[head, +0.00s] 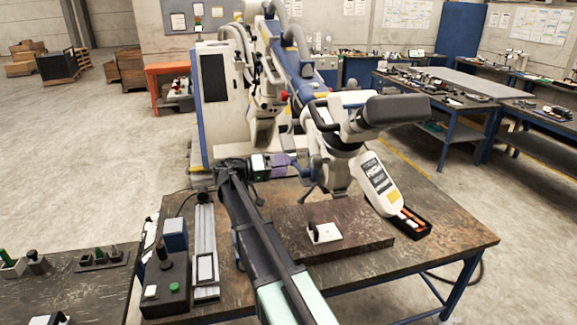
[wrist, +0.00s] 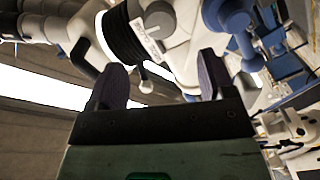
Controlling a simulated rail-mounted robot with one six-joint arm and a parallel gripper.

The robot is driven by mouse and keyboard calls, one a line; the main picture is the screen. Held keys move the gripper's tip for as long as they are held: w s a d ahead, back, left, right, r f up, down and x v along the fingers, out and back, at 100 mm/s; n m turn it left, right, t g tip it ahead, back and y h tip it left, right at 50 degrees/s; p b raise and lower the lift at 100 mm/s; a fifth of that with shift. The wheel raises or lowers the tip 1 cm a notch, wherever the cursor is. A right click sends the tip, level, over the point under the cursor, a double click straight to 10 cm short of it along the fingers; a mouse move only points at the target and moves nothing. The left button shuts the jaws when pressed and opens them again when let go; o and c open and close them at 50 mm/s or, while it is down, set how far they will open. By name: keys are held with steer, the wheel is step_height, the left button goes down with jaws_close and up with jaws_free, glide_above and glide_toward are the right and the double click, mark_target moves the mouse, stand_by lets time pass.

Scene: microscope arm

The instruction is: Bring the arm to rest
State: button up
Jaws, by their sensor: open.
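My arm reaches up from the bottom of the head view and bends right at its far end. My gripper (head: 298,163) is there, close to the left side of the white and grey microscope head (head: 345,150) in that view. In the wrist view my gripper (wrist: 160,82) shows two dark purple fingers spread wide apart. No object is held between them. The white microscope body (wrist: 180,40) with a black ribbed part fills the view just beyond the fingertips. I cannot tell whether a finger touches it.
A dark slab (head: 290,222) carrying a small white piece (head: 326,233) lies on the worktable (head: 440,240) below the microscope. A black tray (head: 412,226) with orange and white items is to its right. A control box (head: 166,275) stands at the left.

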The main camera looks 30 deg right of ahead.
steer(key=s+a+f+n+t+y+b, duration=0.1)
steer(key=s+a+f+n+t+y, duration=0.2)
steer(key=f, duration=0.4)
steer(key=s+a+f+n+t+y+b, duration=0.1)
steer(key=s+a+f+n+y, duration=0.3)
steer(key=s+a+f+y, duration=0.15)
steer(key=s+a+f+n+y+b, duration=0.1)
steer(key=s+a+f+y, duration=0.1)
steer(key=a, duration=0.4)
steer(key=s+a+f+n+t+y+b, duration=0.1)
steer(key=s+a+f+y, duration=0.2)
steer(key=s+a, duration=0.3)
steer(key=s+a+f+n+y+b, duration=0.1)
steer(key=s+a+f+n+y, duration=0.1)
steer(key=s+a+f, duration=0.3)
steer(key=shift+a+t+y, duration=0.4)
steer(key=shift+a+y, duration=0.35)
steer(key=shift+a, duration=0.5)
